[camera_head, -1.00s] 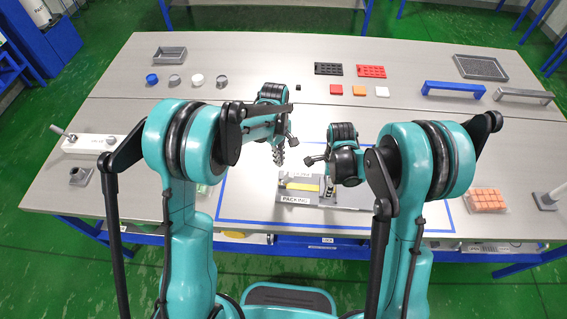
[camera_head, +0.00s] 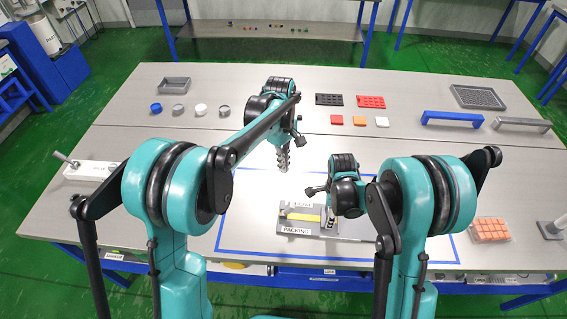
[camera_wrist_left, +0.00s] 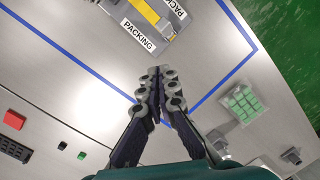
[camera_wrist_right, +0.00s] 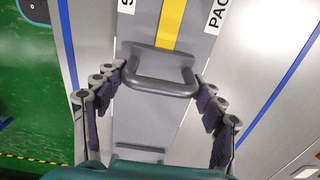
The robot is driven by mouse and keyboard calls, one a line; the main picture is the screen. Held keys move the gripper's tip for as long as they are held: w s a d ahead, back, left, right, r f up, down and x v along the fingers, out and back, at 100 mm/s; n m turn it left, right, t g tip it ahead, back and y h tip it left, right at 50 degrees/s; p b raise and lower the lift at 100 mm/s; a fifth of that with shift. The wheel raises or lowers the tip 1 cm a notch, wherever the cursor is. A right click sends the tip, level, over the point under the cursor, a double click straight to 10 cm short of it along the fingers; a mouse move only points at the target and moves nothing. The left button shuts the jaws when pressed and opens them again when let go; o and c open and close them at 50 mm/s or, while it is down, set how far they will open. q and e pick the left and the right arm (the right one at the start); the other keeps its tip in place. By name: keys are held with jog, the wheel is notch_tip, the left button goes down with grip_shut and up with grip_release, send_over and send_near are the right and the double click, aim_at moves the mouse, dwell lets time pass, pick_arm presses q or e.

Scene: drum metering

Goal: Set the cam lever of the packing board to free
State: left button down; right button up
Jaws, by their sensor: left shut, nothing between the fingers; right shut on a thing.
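The grey packing board (camera_head: 350,230) lies inside a blue outline on the table. It bears a yellow strip (camera_head: 300,216) and a "PACKING" label (camera_head: 293,230). In the right wrist view, a grey U-shaped handle (camera_wrist_right: 160,84) stands on the board between the spread fingers of my right gripper (camera_wrist_right: 160,77), which holds it at both sides. I cannot tell whether this handle is the cam lever; the lever's setting is not readable. My left gripper (camera_head: 283,160) is shut and empty above the table, behind the board; its closed fingers show in the left wrist view (camera_wrist_left: 160,74).
A tray of orange cubes (camera_head: 490,230) stands at the right, and green blocks (camera_wrist_left: 243,103) show in the left wrist view. A white fixture with a lever (camera_head: 92,171) is at the left. Blue (camera_head: 453,118) and grey handles stand at the back right. Table beside the board is bare.

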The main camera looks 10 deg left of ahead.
pick_arm(q)
jog(key=s+a+f+n+h, duration=0.2)
jog(key=a+n+h, duration=0.15)
jog(key=a, duration=0.35)
jog(key=n, duration=0.1)
send_near(288, 209)
notch_tip(288, 209, down, 5)
jog(key=w+a, duration=0.1)
jog(key=a, duration=0.2)
jog(key=shift+s+d+f, duration=0.1)
jog(key=shift+d+f, duration=0.2)
jog(key=shift+d, duration=0.35)
jog(key=shift+d+f, duration=0.3)
jog(key=shift+d, duration=0.35)
jog(key=shift+s+d+f, duration=0.1)
jog(key=shift+d+f, duration=0.2)
jog(key=shift+d, duration=0.35)
